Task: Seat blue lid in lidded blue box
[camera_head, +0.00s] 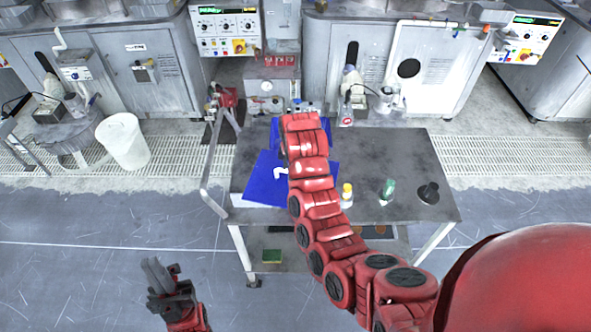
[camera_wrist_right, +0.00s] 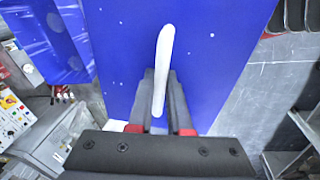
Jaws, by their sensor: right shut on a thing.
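The blue lid (camera_head: 262,186) with a white handle shows over the left part of the grey table, beside my right arm. In the right wrist view the fingers of my right gripper (camera_wrist_right: 161,90) are shut on the white handle (camera_wrist_right: 165,60) of the blue lid (camera_wrist_right: 215,50). In the head view my right arm hides that gripper. Another blue surface (camera_wrist_right: 62,40), possibly the box, shows at the left of the wrist view; blue also shows behind the arm in the head view. I cannot tell whether lid and box touch. My left gripper (camera_head: 160,274) is low at the left, away from the table.
The grey table (camera_head: 405,160) carries a yellow-capped bottle (camera_head: 347,193), a green bottle (camera_head: 387,190) and a dark round object (camera_head: 428,193) to the right of my arm. A white bin (camera_head: 123,142) stands at the left. Grey machines line the back.

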